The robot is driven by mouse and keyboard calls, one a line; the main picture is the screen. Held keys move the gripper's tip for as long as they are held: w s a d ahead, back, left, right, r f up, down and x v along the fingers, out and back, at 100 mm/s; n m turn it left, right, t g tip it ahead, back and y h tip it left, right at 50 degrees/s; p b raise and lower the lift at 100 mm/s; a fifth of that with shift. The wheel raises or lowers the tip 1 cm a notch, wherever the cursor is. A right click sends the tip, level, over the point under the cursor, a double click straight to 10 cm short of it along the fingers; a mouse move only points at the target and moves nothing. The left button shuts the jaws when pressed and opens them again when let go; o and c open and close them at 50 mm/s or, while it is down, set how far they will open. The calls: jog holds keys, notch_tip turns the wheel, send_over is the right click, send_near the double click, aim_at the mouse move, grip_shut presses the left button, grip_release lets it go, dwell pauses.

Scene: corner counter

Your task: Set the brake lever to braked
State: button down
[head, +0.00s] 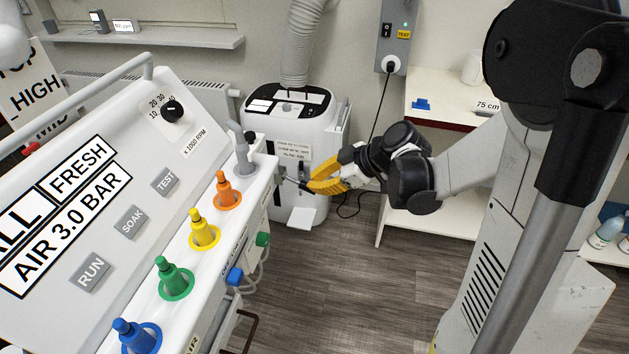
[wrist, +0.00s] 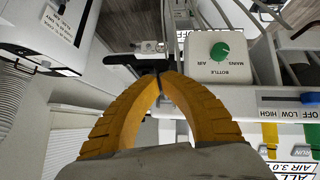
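My gripper (wrist: 161,78) has its yellow fingers bent inward, with the tips together. In the wrist view a dark bar (wrist: 133,60), possibly the brake lever, lies right at the fingertips and extends to the left. I cannot tell whether the tips touch it, and no braked marking can be read. In the head view my gripper (head: 305,185) is at the far right end of the white sloped console (head: 140,215), beside its edge. The lever cannot be made out clearly there.
A green knob (wrist: 220,51) marked mains and bottle air is right of the fingertips. A white floor unit (head: 318,135) with a hose stands behind my gripper. Colored connectors, including an orange one (head: 228,190), line the console edge. A white shelf (head: 450,118) is at right. Open floor lies between.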

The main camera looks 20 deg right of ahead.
jog(key=shift+f+b, duration=0.3)
jog(key=shift+f, duration=0.3)
jog(key=shift+a, duration=0.1)
dwell(0.3)
